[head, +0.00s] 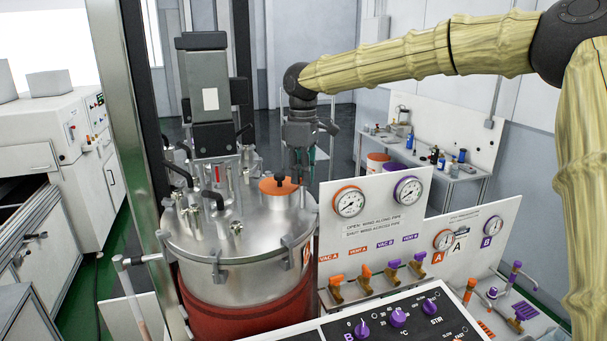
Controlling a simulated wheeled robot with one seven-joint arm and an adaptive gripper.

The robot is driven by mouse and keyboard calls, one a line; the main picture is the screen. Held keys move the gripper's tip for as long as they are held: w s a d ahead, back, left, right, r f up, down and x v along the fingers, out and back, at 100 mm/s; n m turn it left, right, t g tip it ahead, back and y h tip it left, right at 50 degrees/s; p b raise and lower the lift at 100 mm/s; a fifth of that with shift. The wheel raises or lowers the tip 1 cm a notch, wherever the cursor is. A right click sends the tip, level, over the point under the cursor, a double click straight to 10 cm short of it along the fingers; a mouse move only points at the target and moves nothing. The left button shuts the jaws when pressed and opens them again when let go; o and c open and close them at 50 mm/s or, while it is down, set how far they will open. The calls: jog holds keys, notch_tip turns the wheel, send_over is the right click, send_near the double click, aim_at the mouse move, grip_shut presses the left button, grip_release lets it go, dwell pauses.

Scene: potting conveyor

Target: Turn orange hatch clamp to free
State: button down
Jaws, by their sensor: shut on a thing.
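The orange hatch (268,187) is a round orange cover with a dark knob, on the right side of the steel vessel lid (255,238). My gripper (301,178) reaches down from above at the hatch's right edge. Its fingers are shut on the hatch clamp. The clamp itself is small and mostly hidden by the fingers, so its exact angle cannot be told.
Pipes and black handles crowd the lid's left half. A white gauge panel (380,235) with orange and purple valves stands close on the right.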

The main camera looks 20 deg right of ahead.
jog(key=shift+m, duration=0.3)
jog(key=c, duration=1.5)
grip_release()
jog(key=shift+c, duration=0.2)
notch_tip(320, 180, up, 12)
jog(key=shift+d, duration=0.2)
